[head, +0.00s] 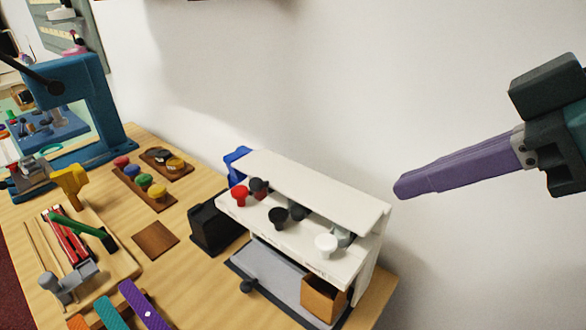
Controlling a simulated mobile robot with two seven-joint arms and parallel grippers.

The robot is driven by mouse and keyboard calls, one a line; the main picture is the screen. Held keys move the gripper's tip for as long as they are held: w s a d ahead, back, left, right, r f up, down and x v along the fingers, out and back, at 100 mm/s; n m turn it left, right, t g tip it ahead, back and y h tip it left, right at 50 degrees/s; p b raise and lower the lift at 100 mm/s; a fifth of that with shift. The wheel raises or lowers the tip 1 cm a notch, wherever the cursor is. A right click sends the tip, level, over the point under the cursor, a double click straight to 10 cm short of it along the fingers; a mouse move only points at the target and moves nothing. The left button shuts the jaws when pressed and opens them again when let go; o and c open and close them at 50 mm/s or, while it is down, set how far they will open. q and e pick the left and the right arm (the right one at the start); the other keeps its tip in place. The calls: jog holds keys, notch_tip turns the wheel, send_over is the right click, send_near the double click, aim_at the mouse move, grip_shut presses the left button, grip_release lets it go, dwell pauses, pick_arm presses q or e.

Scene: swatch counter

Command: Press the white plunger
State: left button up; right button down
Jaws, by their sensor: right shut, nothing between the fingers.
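The white plunger (326,245) is a round white knob on the front of a white dispenser box (318,185), at its right end. A red plunger (239,195) and a black plunger (277,217) stand to its left on the same box. My right gripper (402,190) has purple fingers and comes in from the right. It is shut and empty, in the air to the right of and above the box, apart from the white plunger. My left gripper is not in the view.
A grey tray (268,272) with a brown block (322,300) lies under the box. A black container (214,222) stands left of it. Several colored knobs on wooden boards, a tool tray and a blue press (75,85) fill the left. A white wall rises behind.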

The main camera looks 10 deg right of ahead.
send_over(320, 236)
jog(key=s+d, duration=0.2)
jog(key=s, duration=0.1)
notch_tip(320, 236, down, 7)
jog(key=f, duration=0.3)
jog(key=shift+w+a+f, duration=0.1)
jog(key=shift+w+a, duration=0.05)
jog(key=shift+w, duration=0.15)
jog(key=shift+f, duration=0.45)
